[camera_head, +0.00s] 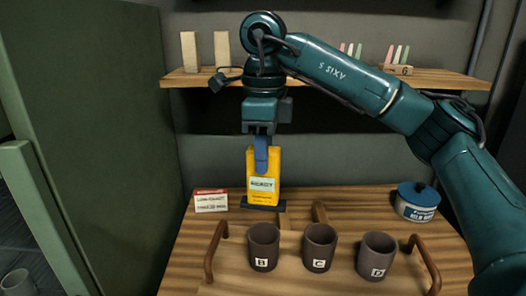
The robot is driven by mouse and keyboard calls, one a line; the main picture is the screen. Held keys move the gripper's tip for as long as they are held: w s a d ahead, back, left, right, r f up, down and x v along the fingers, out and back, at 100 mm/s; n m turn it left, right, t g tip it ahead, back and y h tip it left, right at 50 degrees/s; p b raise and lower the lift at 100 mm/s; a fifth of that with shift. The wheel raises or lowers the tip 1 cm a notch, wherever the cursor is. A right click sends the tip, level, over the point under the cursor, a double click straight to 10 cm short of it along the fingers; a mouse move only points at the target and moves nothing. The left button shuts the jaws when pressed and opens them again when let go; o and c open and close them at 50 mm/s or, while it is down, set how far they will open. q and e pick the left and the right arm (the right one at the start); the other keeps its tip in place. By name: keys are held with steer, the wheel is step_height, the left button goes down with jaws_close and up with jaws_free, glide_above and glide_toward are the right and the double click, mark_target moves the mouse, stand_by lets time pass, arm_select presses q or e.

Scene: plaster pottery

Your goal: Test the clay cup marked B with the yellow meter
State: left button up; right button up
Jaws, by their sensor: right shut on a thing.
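The yellow meter (263,190) stands upright at the back of the wooden table, above a dark flat base (250,206); I cannot tell whether it touches the base. My right gripper (261,146) comes down from above and is shut on the top of the meter, by a blue part. The brown clay cup marked B (263,243) stands upright in front of the meter, leftmost in a row. Beside it stand similar cups marked C (318,245) and D (377,256). My left gripper is not in view.
The cups stand on a wooden tray with raised brown handles (213,250) at both sides. A small red-and-white card (210,202) stands left of the meter. A blue-lidded tub (416,202) is at the right. A shelf (330,82) with pale blocks and coloured sticks runs behind.

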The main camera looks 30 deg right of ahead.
mark_target(264, 186)
steer(key=shift+s+f, duration=0.2)
steer(key=shift+f, duration=0.15)
steer(key=shift+f+b, duration=0.35)
steer(key=shift+b, duration=0.15)
step_height(264, 186, down, 4)
steer(key=b, duration=0.2)
steer(key=shift+w+b, duration=0.1)
steer(key=shift+b, duration=0.3)
steer(key=shift+f, duration=0.25)
arm_select(q)
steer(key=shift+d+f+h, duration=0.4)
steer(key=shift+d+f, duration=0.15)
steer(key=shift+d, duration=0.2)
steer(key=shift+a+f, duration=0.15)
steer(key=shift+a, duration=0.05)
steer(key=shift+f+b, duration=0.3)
steer(key=shift+b, duration=0.1)
arm_select(e)
steer(key=shift+f, duration=0.6)
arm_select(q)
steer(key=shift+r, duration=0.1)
arm_select(e)
steer(key=shift+r, duration=0.1)
